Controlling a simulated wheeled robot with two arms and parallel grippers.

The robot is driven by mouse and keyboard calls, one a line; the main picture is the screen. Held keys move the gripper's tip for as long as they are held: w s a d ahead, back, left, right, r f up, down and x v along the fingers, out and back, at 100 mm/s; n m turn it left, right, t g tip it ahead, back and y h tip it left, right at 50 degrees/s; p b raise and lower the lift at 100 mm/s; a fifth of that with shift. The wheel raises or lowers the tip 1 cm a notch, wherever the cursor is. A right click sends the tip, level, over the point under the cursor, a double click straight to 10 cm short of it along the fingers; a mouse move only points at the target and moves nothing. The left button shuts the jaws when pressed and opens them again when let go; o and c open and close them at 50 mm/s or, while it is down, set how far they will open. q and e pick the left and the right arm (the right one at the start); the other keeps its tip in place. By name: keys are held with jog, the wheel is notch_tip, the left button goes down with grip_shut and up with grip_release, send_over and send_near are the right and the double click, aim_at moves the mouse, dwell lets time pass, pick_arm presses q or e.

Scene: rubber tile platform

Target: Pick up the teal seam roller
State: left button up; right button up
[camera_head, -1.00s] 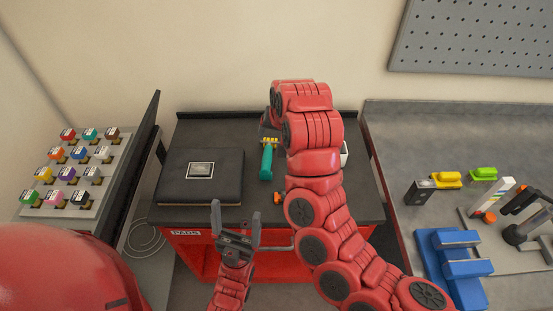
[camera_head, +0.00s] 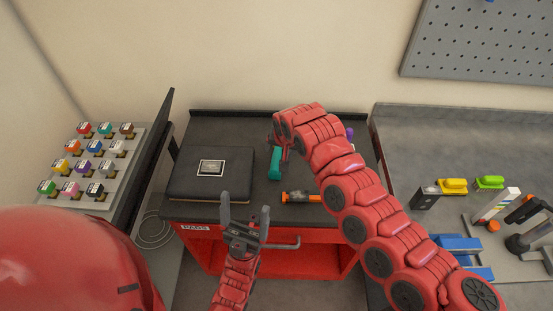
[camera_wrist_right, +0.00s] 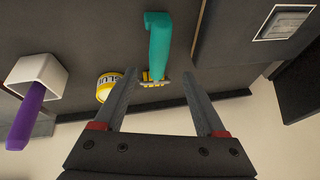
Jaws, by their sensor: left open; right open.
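The teal seam roller (camera_head: 275,166) lies on the dark cart top, right of the black pad case; its far end is hidden by my right arm. In the right wrist view its teal handle (camera_wrist_right: 158,42) points up the picture and its yellow end lies between the fingertips. My right gripper (camera_wrist_right: 158,77) is open and holds nothing; whether the fingers are level with the roller or above it, I cannot tell. My left gripper (camera_head: 245,208) is open and empty, pointing up near the cart's front edge.
A yellow glue tin (camera_wrist_right: 109,87) stands close to one right finger. A white holder (camera_wrist_right: 40,74) and a purple handle (camera_wrist_right: 27,115) are further left. The black pad case (camera_head: 210,185) and an orange-and-black tool (camera_head: 300,197) share the cart top.

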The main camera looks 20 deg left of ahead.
aim_at(277, 158)
jog(key=shift+f, duration=0.4)
jog(key=shift+p+x, duration=0.55)
jog(key=shift+x, duration=0.5)
jog(key=shift+w+f, duration=0.1)
jog(key=shift+f, duration=0.1)
jog(key=p+x, duration=0.1)
jog(key=x, duration=0.2)
jog(key=shift+s+f+p, duration=0.3)
jog(key=shift+p, duration=0.05)
jog(key=shift+w+a+f, duration=0.15)
jog(key=shift+w+f, duration=0.2)
jog(key=shift+f, duration=0.25)
grip_shut()
